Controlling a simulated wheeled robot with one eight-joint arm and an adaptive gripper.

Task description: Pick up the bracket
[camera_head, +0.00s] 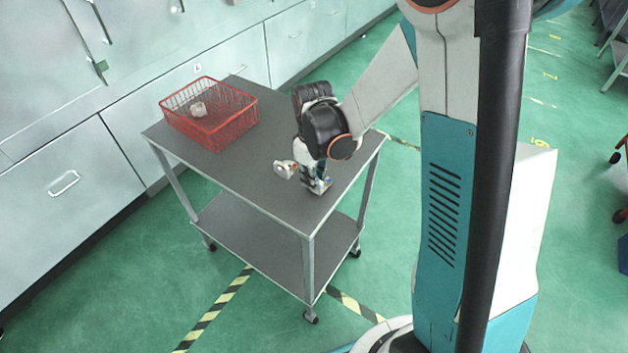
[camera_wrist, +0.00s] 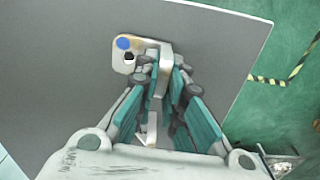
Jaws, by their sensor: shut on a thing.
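The bracket (camera_wrist: 124,60) is a pale metal piece with a blue spot, a tan patch and a dark hole. In the wrist view its flat end sticks out past my fingertips to the left, and an upright part runs down between the fingers. My gripper (camera_wrist: 163,85) is shut on it. In the head view my gripper (camera_head: 314,186) points down at the front right part of the grey table top (camera_head: 250,181).
A red wire basket (camera_head: 235,128) stands at the table's back left, with a pale casting (camera_head: 198,109) inside. The cart has a lower shelf (camera_head: 268,250). Grey cabinets (camera_head: 75,180) stand behind.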

